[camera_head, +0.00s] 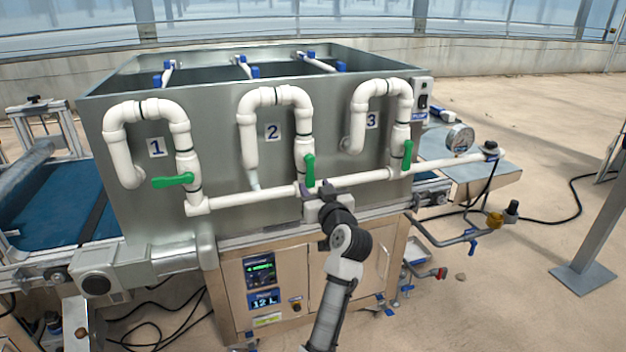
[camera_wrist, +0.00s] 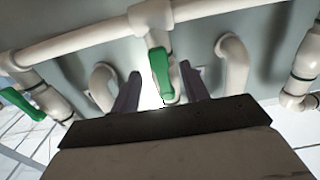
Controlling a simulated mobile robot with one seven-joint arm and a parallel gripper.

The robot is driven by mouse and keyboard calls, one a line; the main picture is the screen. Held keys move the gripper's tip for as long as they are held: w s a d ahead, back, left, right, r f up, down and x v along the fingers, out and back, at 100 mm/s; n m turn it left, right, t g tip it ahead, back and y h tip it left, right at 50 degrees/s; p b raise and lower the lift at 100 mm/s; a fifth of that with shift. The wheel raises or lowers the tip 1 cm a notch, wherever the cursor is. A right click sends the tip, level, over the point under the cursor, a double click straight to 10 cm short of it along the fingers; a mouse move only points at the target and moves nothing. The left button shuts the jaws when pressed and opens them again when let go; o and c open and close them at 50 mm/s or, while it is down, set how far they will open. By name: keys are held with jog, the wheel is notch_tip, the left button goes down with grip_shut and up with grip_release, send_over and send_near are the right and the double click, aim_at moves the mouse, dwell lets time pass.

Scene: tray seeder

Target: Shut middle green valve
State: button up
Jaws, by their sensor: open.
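The middle green valve handle (camera_head: 310,170) is on the white pipe under the number 2. It stands upright, in line with that pipe. My gripper (camera_head: 316,188) is just in front of it, near the horizontal pipe. In the wrist view the green handle (camera_wrist: 161,75) lies between the two open fingers (camera_wrist: 163,84), with a gap to each side. Whether a finger touches it cannot be told. The handle's lower part is partly hidden by my gripper in the head view.
The left green valve (camera_head: 172,181) has its handle level, across its pipe. The right green valve (camera_head: 407,155) has its handle upright. The horizontal white pipe (camera_head: 245,197) runs just below the valves, close to my gripper. The grey tank wall (camera_head: 222,140) stands behind.

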jog(key=shift+x, duration=1.25)
jog(key=shift+c, duration=0.5)
grip_shut()
